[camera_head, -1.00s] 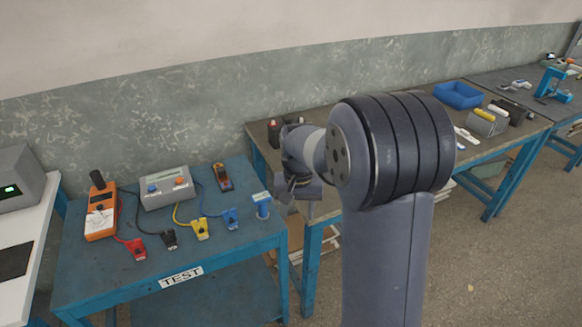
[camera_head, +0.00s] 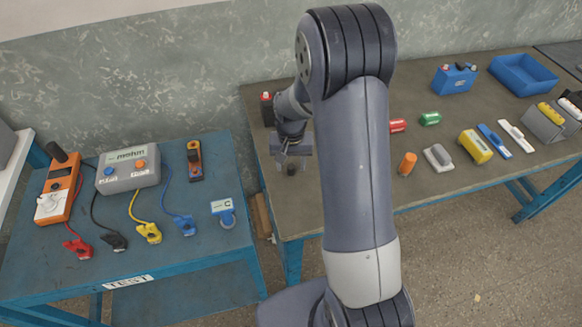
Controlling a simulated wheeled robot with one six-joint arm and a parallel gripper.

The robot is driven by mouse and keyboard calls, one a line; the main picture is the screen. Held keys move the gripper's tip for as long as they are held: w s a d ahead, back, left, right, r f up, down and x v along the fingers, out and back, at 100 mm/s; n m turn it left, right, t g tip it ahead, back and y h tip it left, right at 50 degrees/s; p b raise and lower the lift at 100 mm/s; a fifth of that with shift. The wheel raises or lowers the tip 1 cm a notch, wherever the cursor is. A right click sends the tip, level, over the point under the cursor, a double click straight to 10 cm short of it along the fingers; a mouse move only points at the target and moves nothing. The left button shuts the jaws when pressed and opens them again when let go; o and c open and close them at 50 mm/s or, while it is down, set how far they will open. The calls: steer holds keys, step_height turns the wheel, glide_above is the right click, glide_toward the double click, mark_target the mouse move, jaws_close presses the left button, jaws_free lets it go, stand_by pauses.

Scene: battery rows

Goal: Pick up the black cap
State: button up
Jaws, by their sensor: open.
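My gripper (camera_head: 292,160) points down over the left end of the brown worktable. It is open. A small dark round thing, which looks like the black cap (camera_head: 292,169), shows right at the fingertips. I cannot tell whether it stands on the table between the fingers or just below them, and the gripper partly hides it.
A black battery (camera_head: 267,110) stands just left behind my gripper. The blue test table (camera_head: 190,265) is at left.

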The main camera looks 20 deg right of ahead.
steer(key=c, duration=1)
steer(key=shift+c, duration=0.2)
